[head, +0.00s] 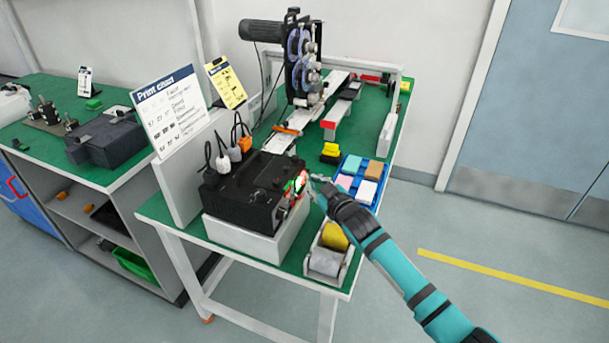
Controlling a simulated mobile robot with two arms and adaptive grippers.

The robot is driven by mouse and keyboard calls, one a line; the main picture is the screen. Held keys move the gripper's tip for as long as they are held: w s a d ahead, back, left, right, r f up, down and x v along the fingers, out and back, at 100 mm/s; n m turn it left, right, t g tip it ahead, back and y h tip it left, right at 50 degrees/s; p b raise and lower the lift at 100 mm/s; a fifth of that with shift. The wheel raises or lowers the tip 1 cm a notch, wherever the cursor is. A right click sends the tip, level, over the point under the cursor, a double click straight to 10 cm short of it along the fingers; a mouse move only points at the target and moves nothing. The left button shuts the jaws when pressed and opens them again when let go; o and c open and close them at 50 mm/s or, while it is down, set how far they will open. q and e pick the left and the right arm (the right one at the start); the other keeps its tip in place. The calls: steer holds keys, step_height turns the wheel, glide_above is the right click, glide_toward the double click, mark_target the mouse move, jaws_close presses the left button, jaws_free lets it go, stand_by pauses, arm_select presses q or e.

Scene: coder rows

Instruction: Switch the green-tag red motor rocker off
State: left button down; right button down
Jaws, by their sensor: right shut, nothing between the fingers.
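A black control box (243,193) stands on a white block on the green-topped table, with plugs and cables at its back. A small patch of red and green (300,182) shows at the box's right face; this is where the tagged rocker seems to be, but its position on or off is too small to tell. My right gripper (307,186) is shut and empty, its fingertips at that patch and partly hiding it. I cannot tell whether they touch it. My left gripper is not in view.
A blue tray (343,191) of coloured blocks sits behind my right gripper. A holder with yellow and grey rolls (325,262) stands at the table's front right. A printed sign (172,108) rises left of the box; a reel machine (302,60) stands behind.

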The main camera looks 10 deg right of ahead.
steer(key=shift+w+a, duration=0.1)
stand_by(0.4)
steer(key=shift+s+d+f+p, duration=0.1)
steer(key=shift+s+d+p, duration=0.35)
steer(key=shift+d, duration=0.25)
steer(key=s+d, duration=0.1)
steer(key=s+d+p, duration=0.1)
steer(key=d, duration=0.2)
steer(key=shift+s+f+p, duration=0.35)
steer(key=shift+s+f, duration=0.05)
